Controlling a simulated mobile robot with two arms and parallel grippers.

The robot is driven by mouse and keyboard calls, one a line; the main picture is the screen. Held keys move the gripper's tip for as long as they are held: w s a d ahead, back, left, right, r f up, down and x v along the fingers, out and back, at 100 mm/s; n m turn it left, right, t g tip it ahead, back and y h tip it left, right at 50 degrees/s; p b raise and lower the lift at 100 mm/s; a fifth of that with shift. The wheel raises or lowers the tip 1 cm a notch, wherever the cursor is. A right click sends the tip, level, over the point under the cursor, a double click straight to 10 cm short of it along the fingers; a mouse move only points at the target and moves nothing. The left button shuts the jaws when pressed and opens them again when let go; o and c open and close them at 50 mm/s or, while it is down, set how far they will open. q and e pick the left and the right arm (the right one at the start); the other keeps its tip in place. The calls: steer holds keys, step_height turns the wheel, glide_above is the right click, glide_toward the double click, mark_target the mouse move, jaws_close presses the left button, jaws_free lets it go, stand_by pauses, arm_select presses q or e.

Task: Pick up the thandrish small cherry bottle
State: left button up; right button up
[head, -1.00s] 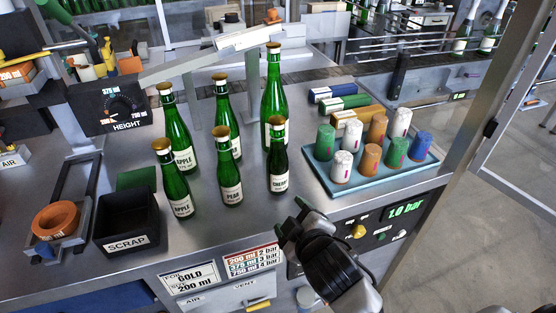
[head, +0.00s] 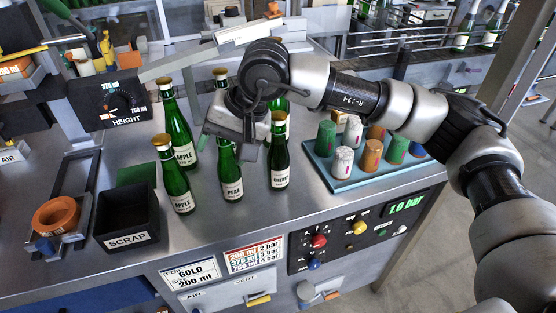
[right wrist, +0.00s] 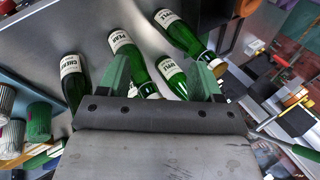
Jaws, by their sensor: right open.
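My right gripper (head: 230,142) is open and points down over the middle of the bottle group, left of the cherry bottle and close to the small pear bottle (head: 231,182). In the wrist view, bottles show between and beyond the green fingertips (right wrist: 163,76). My left gripper is not in view.
A small apple bottle (head: 177,182) stands at the front left, and a taller apple bottle (head: 180,138) behind it. Other bottles behind are partly hidden by my arm. A blue tray (head: 343,184) of colored capsules is on the right. A black scrap bin (head: 128,216) is on the left.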

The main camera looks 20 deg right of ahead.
mark_target(278, 116)
steer(key=w+d+h, duration=0.2)
steer(key=d, duration=0.2)
steer(key=w+d+r+t+h+p, duration=0.1)
steer(key=w+d+h, duration=0.1)
steer(key=d, duration=0.1)
steer(key=w+d+t+h, duration=0.1)
steer(key=w+d+h, duration=0.1)
steer(key=d, duration=0.2)
steer(key=shift+w+d+r+n, duration=0.2)
steer(key=shift+d+n, duration=0.1)
steer(key=shift+d, duration=0.05)
steer(key=shift+w+f, duration=0.2)
steer(key=shift+f, duration=0.15)
steer(key=shift+w+d+f+p, duration=0.25)
steer(key=shift+f+p, duration=0.2)
steer(key=shift+p, duration=0.35)
steer(key=p+x, duration=0.1)
steer(key=x, duration=0.2)
steer(key=shift+w+d+f+p, duration=0.2)
steer(key=shift+w+p, duration=0.15)
steer(key=shift+w+f, duration=0.15)
steer(key=shift+f, duration=0.25)
steer(key=shift+c, duration=0.3)
steer(key=shift+r, duration=0.1)
jaws_close()
